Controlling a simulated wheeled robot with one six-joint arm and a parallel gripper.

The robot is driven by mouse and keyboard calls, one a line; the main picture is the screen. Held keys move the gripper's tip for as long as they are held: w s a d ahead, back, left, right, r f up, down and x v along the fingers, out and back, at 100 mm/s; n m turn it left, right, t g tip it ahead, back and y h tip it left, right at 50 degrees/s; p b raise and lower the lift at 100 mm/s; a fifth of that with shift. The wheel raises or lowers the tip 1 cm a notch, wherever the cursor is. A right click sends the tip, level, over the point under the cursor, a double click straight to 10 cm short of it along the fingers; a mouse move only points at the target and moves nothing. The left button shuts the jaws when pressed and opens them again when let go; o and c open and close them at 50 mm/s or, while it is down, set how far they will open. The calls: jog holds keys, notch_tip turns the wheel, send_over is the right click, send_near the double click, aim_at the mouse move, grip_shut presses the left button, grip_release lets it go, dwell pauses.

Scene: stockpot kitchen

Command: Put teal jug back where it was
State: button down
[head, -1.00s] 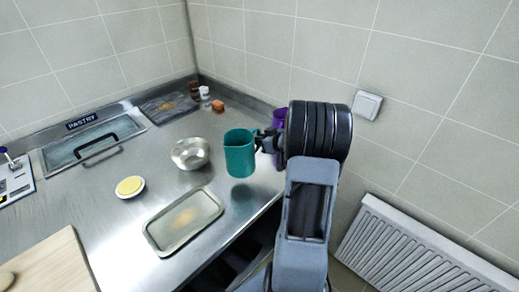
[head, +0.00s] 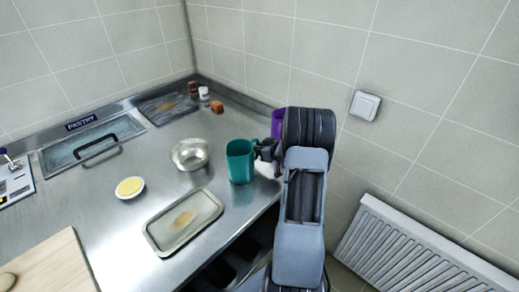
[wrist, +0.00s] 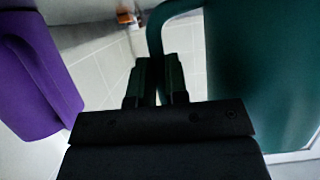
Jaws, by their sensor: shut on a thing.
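The teal jug (head: 240,163) is upright at the right part of the steel counter, right of the metal bowl. My gripper (head: 262,151) is at its right side, shut on its handle. In the wrist view, the jug (wrist: 265,70) fills the right side and my fingertips (wrist: 158,75) close on the handle (wrist: 156,38). The jug's base is at or very near the counter; I cannot tell whether it touches.
A purple container (head: 278,121) stands behind my arm, also close in the wrist view (wrist: 35,75). A white item (head: 267,167) is partly hidden beside the jug. The metal bowl (head: 190,154), tray (head: 183,220) and yellow-filled dish (head: 130,188) lie left.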

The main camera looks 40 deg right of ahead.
jog(key=c, duration=1.1)
grip_release()
jog(key=shift+f, duration=0.15)
